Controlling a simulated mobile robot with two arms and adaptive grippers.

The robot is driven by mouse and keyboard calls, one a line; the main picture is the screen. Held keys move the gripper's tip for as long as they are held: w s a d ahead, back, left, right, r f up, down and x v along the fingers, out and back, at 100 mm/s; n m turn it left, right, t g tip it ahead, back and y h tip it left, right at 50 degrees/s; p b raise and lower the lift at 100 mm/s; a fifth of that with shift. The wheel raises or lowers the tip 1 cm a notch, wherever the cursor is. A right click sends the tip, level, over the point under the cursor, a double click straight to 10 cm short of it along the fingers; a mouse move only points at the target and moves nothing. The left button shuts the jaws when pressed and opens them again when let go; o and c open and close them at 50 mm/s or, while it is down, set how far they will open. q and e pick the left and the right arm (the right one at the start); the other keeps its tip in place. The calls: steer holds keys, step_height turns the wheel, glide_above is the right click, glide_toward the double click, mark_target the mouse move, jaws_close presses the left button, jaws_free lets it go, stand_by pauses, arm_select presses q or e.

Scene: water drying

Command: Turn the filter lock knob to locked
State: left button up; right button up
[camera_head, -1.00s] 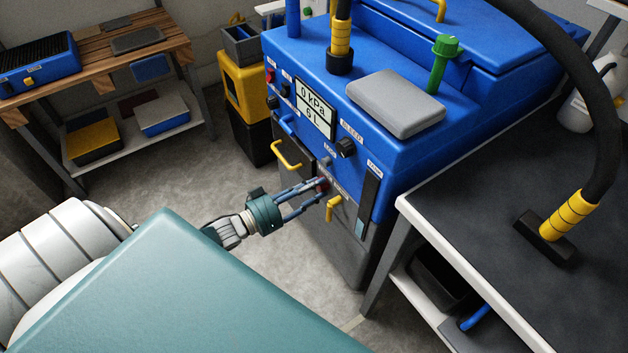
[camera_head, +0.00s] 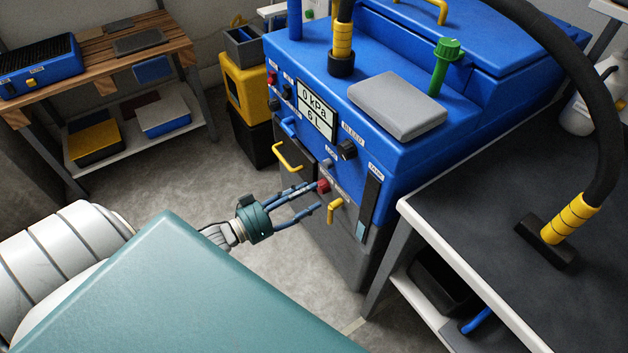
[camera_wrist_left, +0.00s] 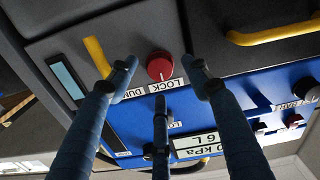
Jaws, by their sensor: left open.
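The red filter lock knob (camera_head: 323,185) is on the lower dark front panel of the blue machine (camera_head: 385,145). In the left wrist view the knob (camera_wrist_left: 160,66) shows whole, with a white mark toward the upside-down LOCK label (camera_wrist_left: 165,86). A partly hidden DUMP label (camera_wrist_left: 128,94) lies beside it. My left gripper (camera_head: 309,198) is open and empty, its fingers reaching toward the knob from the left. In the left wrist view the left gripper's fingertips (camera_wrist_left: 165,85) are spread around the knob's outline, apart from it. My right gripper is not in view.
A dark-topped table (camera_head: 480,225) with a hose nozzle (camera_head: 545,240) stands at the right. The floor (camera_head: 225,185) left of the machine is clear.

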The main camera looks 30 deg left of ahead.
arm_select(q)
steer(key=v, duration=0.9)
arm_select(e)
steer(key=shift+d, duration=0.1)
